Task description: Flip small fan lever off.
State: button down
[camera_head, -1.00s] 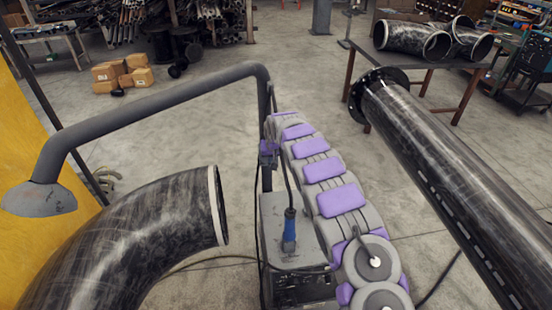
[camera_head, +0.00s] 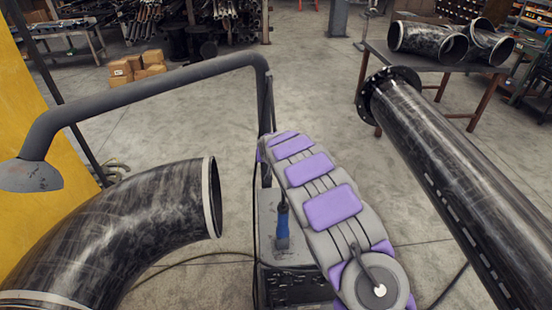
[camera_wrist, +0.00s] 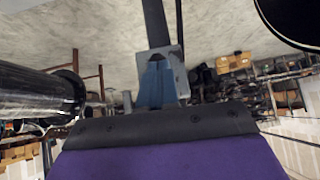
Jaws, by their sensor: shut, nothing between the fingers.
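In the wrist view my gripper (camera_wrist: 155,68) shows as blue-grey fingers that are shut, with nothing seen between them. Right behind the fingertips is a small grey box (camera_wrist: 179,66) on a dark upright post (camera_wrist: 154,20). The fingers cover much of the box, and I cannot tell whether they touch it. No lever can be made out; it may be hidden behind the fingers. In the head view the post (camera_head: 266,105) rises beside my arm, and my gripper is hidden behind the arm.
A grey extraction duct (camera_head: 150,90) arches left to a hood (camera_head: 32,175). A black elbow pipe (camera_head: 140,225) stands left, and a long flanged pipe (camera_head: 440,170) lies right. A grey machine with a blue-handled tool (camera_head: 282,222) stands below the post.

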jog(key=shift+s+a+f, duration=0.15)
jog(key=shift+a+f, duration=0.05)
jog(key=shift+f, duration=0.25)
jog(key=t+b, duration=0.1)
jog(key=f+t+b, duration=0.1)
jog(key=d+f+t+b, duration=0.1)
jog(key=t, duration=0.1)
jog(key=shift+s+f, duration=0.1)
jog(key=shift+s, duration=0.2)
dwell(0.4)
jog(key=shift+a, duration=0.1)
jog(key=shift+r, duration=0.85)
